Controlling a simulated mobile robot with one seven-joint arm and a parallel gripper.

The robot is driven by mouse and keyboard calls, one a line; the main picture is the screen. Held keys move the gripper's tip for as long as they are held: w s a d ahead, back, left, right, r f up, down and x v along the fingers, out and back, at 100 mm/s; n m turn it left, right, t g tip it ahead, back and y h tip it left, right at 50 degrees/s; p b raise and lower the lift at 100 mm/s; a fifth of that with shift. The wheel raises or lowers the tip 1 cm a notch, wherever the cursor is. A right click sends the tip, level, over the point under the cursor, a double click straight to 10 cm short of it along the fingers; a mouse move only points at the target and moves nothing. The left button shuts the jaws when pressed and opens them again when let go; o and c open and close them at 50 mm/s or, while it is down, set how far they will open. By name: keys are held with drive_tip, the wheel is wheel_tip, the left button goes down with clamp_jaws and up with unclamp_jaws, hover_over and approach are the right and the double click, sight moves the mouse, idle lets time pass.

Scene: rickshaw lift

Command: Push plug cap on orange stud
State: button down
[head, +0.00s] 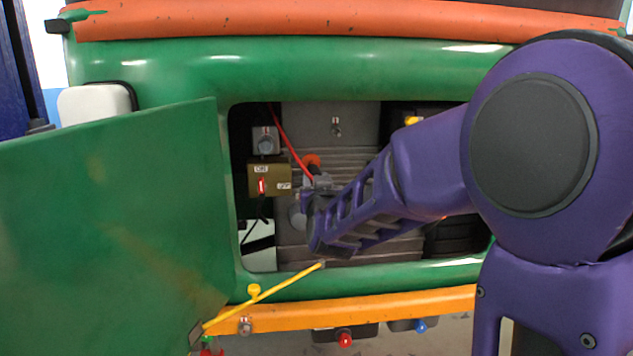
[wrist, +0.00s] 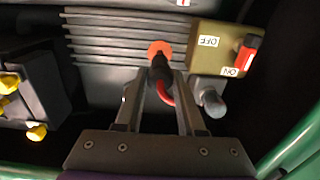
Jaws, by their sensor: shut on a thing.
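The orange stud (head: 312,160) shows as an orange ring on the grey ribbed housing inside the open hatch. It also shows in the wrist view (wrist: 160,48). The plug cap (wrist: 160,69) is black with a red cable, and my gripper (wrist: 164,77) is shut on it. In the wrist view the cap overlaps the lower part of the orange ring. I cannot tell whether it touches the stud or how far it sits on it. In the head view my gripper (head: 314,190) is just below the ring and hides most of the cap.
A brown switch box (head: 268,178) with a red switch and ON/OFF labels is left of the stud. The red cable (head: 288,145) runs up from the cap. The green hatch door (head: 110,210) stands open at left. A yellow rod (head: 270,291) crosses the opening's lower edge.

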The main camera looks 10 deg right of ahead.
sight(314, 173)
drive_tip(key=shift+w, duration=2.15)
idle(2.0)
drive_tip(key=shift+c, duration=2.2)
unclamp_jaws()
drive_tip(key=shift+c, duration=0.6)
drive_tip(key=shift+s, duration=0.1)
drive_tip(key=s, duration=0.7)
drive_tip(key=shift+s, duration=0.4)
